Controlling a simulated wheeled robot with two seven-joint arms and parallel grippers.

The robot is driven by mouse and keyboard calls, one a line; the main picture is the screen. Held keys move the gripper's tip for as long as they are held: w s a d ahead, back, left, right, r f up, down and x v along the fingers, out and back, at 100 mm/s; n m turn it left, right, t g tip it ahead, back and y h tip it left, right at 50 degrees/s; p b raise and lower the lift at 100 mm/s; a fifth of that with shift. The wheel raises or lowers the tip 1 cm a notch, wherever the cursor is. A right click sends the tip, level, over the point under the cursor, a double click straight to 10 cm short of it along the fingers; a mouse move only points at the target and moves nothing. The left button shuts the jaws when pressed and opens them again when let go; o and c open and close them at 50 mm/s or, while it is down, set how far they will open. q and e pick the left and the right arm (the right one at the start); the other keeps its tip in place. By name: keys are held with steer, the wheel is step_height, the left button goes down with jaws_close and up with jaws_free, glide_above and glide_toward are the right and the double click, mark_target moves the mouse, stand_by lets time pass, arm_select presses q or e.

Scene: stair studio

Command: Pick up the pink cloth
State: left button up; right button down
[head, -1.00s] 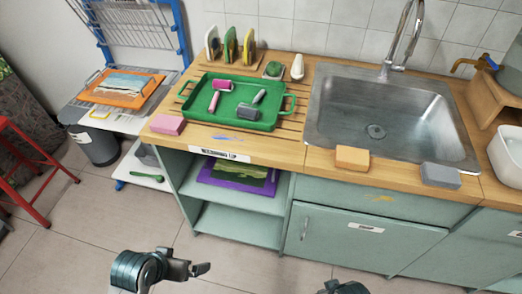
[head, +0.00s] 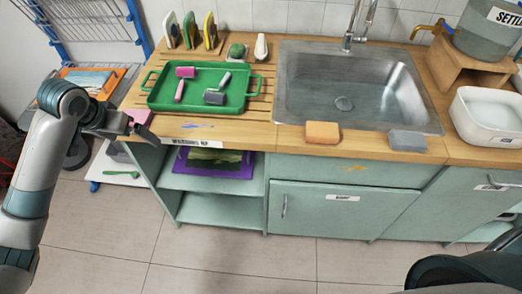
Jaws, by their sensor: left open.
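The pink cloth (head: 139,116) is a small folded block at the left front corner of the wooden counter, partly hidden behind my left gripper. My left gripper (head: 142,132) is open at the counter's left front edge, with its dark fingers pointing right, just in front of the cloth. I cannot tell whether the fingers touch the cloth. My right gripper is out of view; only part of my right arm shows at the bottom right.
A green tray (head: 238,98) with rollers lies behind and right of the cloth. An orange sponge (head: 322,132) and a grey block (head: 407,140) sit along the front of the sink (head: 300,85). Open shelves (head: 215,183) are below the counter.

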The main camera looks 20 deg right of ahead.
arm_select(q)
steer(key=w+a+r, duration=0.2)
steer(key=r, duration=0.4)
steer(key=w+a+r, duration=0.2)
steer(key=w+r, duration=0.1)
steer(key=r, duration=0.3)
steer(key=shift+w+a+n, duration=0.15)
steer(key=shift+a+n, duration=0.25)
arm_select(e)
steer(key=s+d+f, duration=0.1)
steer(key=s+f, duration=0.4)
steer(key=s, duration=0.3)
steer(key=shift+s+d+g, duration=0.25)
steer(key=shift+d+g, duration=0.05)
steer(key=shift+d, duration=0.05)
arm_select(q)
steer(key=shift+f, duration=0.15)
steer(key=p, duration=0.3)
glide_toward(145, 117)
steer(key=a+f, duration=0.1)
steer(key=f, duration=0.1)
steer(key=w+a+f, duration=0.1)
steer(key=a, duration=0.1)
steer(key=shift+w+a+f, duration=0.15)
steer(key=shift+a+f, duration=0.2)
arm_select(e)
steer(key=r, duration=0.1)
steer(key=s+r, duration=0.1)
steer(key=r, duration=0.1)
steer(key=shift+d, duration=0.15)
